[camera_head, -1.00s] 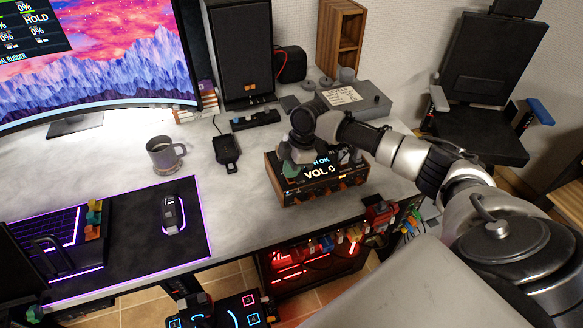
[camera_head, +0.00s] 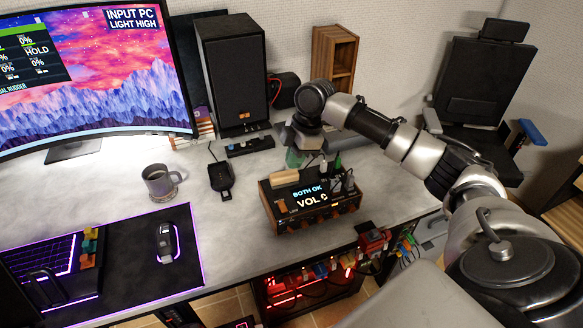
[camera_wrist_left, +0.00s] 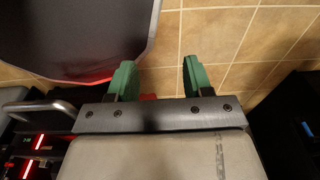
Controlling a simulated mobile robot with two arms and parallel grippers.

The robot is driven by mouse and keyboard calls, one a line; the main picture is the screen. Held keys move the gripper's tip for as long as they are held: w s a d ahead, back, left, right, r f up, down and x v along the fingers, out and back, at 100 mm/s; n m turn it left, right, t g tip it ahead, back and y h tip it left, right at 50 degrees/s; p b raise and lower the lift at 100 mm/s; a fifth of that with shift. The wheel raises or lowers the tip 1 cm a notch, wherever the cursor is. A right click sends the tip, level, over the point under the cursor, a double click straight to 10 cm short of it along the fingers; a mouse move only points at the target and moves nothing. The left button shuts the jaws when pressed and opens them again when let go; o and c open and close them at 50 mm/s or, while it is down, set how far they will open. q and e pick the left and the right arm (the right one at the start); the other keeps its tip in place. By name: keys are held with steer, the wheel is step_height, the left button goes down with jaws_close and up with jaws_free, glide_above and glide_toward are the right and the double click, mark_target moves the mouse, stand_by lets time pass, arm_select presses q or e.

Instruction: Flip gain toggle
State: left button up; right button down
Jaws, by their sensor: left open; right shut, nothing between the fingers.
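A wood-sided control box (camera_head: 312,200) stands near the table's front edge in the head view. Its display reads "BOTH OK" and "VOL 0", with knobs along the front. Several small levers (camera_head: 345,181) stand on its top; I cannot tell which is the gain toggle or which way it points. My left gripper (camera_wrist_left: 158,80) is open and empty in the left wrist view, above the tiled floor and away from the box.
A black speaker (camera_head: 234,72), a small black device (camera_head: 221,178) and a grey mug (camera_head: 160,181) stand left of the box. A wooden rack (camera_head: 333,58) is behind. Grey tabletop right of the box is clear.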

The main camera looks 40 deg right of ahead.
steer(key=shift+a, duration=0.1)
steer(key=b, duration=0.2)
steer(key=shift+s+a+r+b, duration=0.1)
steer(key=shift+s+a+b, duration=0.15)
steer(key=shift+s+b, duration=0.15)
steer(key=p, duration=0.2)
glide_toward(281, 210)
steer(key=x, duration=0.6)
steer(key=shift+w, duration=0.1)
steer(key=shift+f, duration=0.5)
